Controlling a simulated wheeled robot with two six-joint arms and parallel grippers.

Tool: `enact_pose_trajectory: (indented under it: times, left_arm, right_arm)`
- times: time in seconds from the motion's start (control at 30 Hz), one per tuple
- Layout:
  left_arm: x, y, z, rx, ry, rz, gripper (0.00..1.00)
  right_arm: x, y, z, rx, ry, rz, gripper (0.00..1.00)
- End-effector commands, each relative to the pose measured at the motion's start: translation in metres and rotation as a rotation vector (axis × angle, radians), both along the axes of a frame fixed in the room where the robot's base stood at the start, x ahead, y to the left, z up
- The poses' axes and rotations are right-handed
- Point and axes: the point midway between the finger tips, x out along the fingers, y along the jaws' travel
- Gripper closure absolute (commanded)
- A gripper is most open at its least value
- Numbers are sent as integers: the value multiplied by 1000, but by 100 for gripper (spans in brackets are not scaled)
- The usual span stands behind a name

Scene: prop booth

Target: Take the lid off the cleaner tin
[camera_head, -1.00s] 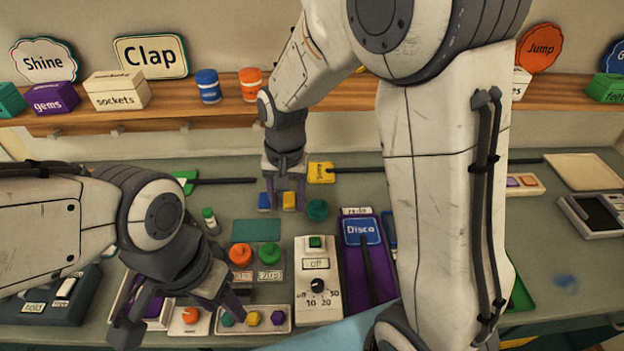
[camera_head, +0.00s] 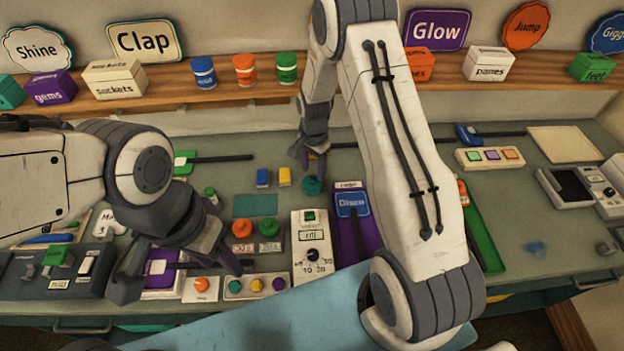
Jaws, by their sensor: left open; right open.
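Three lidded tins, a blue one (camera_head: 204,72), an orange one (camera_head: 244,70) and a green one (camera_head: 286,68), stand upright on the back shelf. Their labels are too small to read, so I cannot tell which is the cleaner tin. My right gripper (camera_head: 311,166) points down, open and empty, just above and behind a teal round piece (camera_head: 312,186) on the bench. It is in front of and below the tins. My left gripper (camera_head: 182,278) is open over the front left of the bench, near the orange-knob panel (camera_head: 201,288), far from the tins.
The shelf (camera_head: 170,93) also bears boxes and signs. Blue (camera_head: 262,178) and yellow (camera_head: 285,177) blocks lie near my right gripper. My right arm covers part of the right side.

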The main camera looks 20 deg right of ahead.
Motion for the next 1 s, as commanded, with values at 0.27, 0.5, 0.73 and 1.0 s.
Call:
enact_pose_trajectory:
  times: [0.27, 0.5, 0.73, 1.0]
  left_arm:
    - [0, 0, 20, 0, 0, -3, 50]
    - [0, 0, 19, 0, 0, -3, 50]
    - [0, 0, 19, 0, 0, -3, 50]
    - [0, 0, 19, 0, 0, -3, 50]
  right_arm:
    - [1, 3, -30, 0, 2, 1, 43]
    - [2, 3, -35, 0, 0, 1, 43]
    - [2, 3, -35, 0, 0, 1, 100]
    - [2, 3, -35, 0, 0, 1, 100]
